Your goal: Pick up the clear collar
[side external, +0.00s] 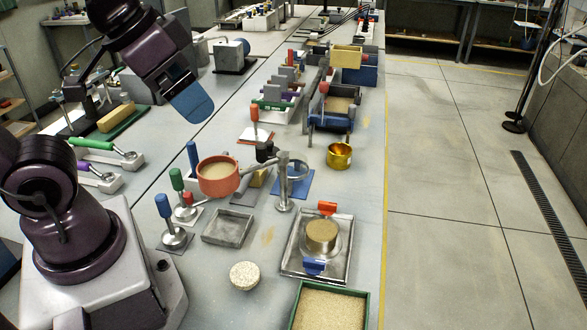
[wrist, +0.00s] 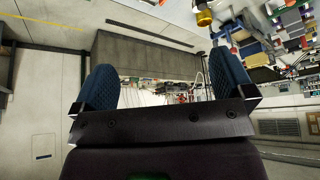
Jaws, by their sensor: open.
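My gripper (side external: 192,104) hangs high over the left part of the bench, well above and apart from the things there. In the wrist view its two blue fingers (wrist: 165,68) are spread wide with nothing between them. A clear, ring-like piece (side external: 298,169) shows beside the grey post at the middle of the bench; it may be the clear collar. A pale, see-through rim also seems to surround the round sand cake (side external: 321,234) in the metal tray (side external: 290,268). I cannot tell for sure which is the collar. Neither is clear in the wrist view.
An orange cup of sand (side external: 217,174) stands out from the grey post (side external: 283,188). Red (side external: 327,208) and blue (side external: 313,267) clips flank the sand cake. A brass cup (side external: 339,156) and green sand box (side external: 330,308) stand nearby. Colored-handled tools (side external: 165,207) crowd the left.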

